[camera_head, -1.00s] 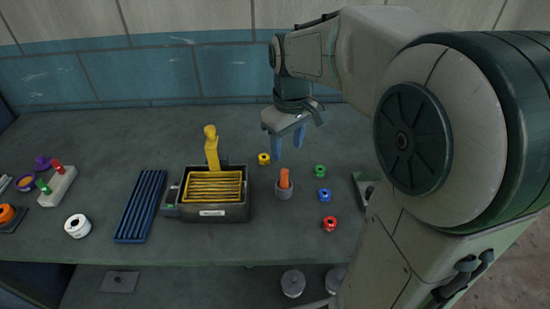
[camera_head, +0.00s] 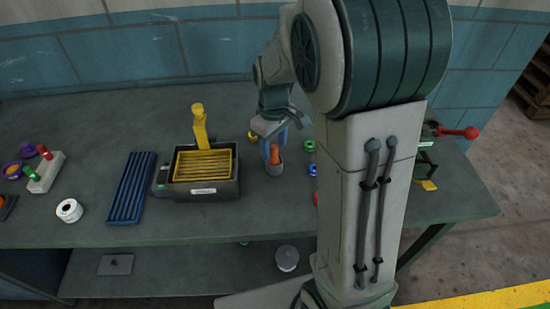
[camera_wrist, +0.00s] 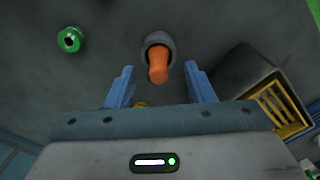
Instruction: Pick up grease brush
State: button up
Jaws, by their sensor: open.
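An orange handle (camera_head: 274,154), which looks to be the grease brush, stands upright in a small grey cup (camera_head: 275,170) on the bench. Its lower end is hidden inside the cup. The handle (camera_wrist: 158,66) and cup (camera_wrist: 153,40) also show in the wrist view. My gripper (camera_head: 274,144) is open, with its blue fingers just above and around the handle's top in the head view. In the wrist view my gripper (camera_wrist: 159,71) has one finger on each side of the handle, with gaps on both sides. Nothing is held.
A black box with a yellow ribbed insert (camera_head: 203,166) stands left of the cup, with a yellow-handled tool (camera_head: 199,125) behind it. A blue ribbed tray (camera_head: 131,188) lies farther left. A green ring (camera_head: 310,146) sits close right of the cup. My arm hides part of the bench.

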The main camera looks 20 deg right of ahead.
notch_tip(320, 180, down, 3)
jog(key=shift+f, duration=0.2)
jog(key=shift+c, duration=0.3)
grip_shut()
jog(key=shift+r, duration=0.15)
notch_tip(320, 180, up, 4)
jog(key=shift+w+f, duration=0.15)
jog(key=s+d+r+b, duration=0.1)
jog(key=s+d+r, duration=0.2)
jog(key=s+r, duration=0.4)
jog(key=s, duration=0.4)
jog(key=shift+s+d, duration=0.15)
jog(key=shift+d, duration=0.2)
